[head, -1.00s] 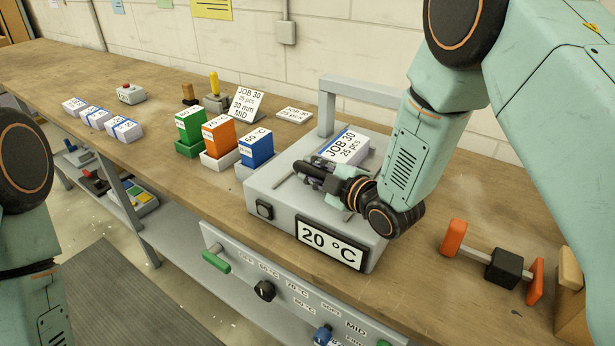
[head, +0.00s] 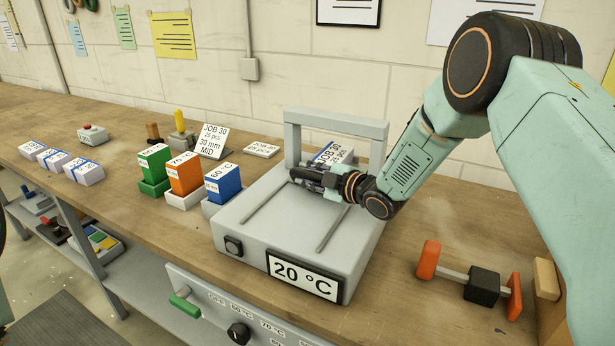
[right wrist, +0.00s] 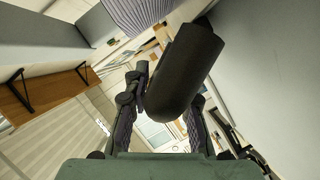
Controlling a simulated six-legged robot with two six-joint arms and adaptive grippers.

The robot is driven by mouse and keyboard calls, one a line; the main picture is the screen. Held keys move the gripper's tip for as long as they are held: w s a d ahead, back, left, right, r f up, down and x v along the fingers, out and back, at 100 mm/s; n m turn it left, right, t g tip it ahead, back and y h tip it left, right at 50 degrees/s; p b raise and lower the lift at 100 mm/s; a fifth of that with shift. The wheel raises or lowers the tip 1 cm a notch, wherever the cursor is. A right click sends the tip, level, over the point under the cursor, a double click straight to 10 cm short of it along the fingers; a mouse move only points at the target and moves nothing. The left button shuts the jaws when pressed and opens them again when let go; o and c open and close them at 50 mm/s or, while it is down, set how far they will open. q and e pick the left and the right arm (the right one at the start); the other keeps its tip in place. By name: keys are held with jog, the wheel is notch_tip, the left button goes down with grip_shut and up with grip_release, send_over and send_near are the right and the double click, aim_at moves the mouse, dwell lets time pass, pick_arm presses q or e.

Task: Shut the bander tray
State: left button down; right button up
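The bander (head: 285,235) is a grey box on the bench with an arch (head: 335,122) over its back and a "20 °C" display. Two dark rails run along its top, bare at the front. The white JOB 30 stack (head: 336,153) sits at the back by the arch, partly hidden; the tray under it is hidden by my gripper. My right gripper (head: 312,180) is in front of the stack. In the right wrist view its fingers lie on both sides of a thick black handle (right wrist: 185,72) and seem closed on it. My left gripper is not in view.
Green (head: 155,165), orange (head: 185,175) and blue (head: 222,183) blocks stand in holders left of the bander. A JOB 30 sign (head: 212,140) stands behind them. An orange-ended tool (head: 465,282) lies to the right. Small labelled stacks (head: 62,162) lie far left.

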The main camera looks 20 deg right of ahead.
jog(key=o, duration=0.4)
jog(key=shift+w+d, duration=0.1)
jog(key=shift+w, duration=0.15)
jog(key=shift+o, duration=0.2)
jog(key=shift+s, duration=0.15)
jog(key=shift+s+r, duration=0.1)
jog(key=shift+s, duration=0.05)
jog(key=v, duration=1)
jog(key=shift+d+r, duration=0.15)
jog(key=shift+s+d, duration=0.25)
jog(key=shift+s, duration=0.3)
jog(key=shift+s+r, duration=0.1)
jog(key=shift+s, duration=0.05)
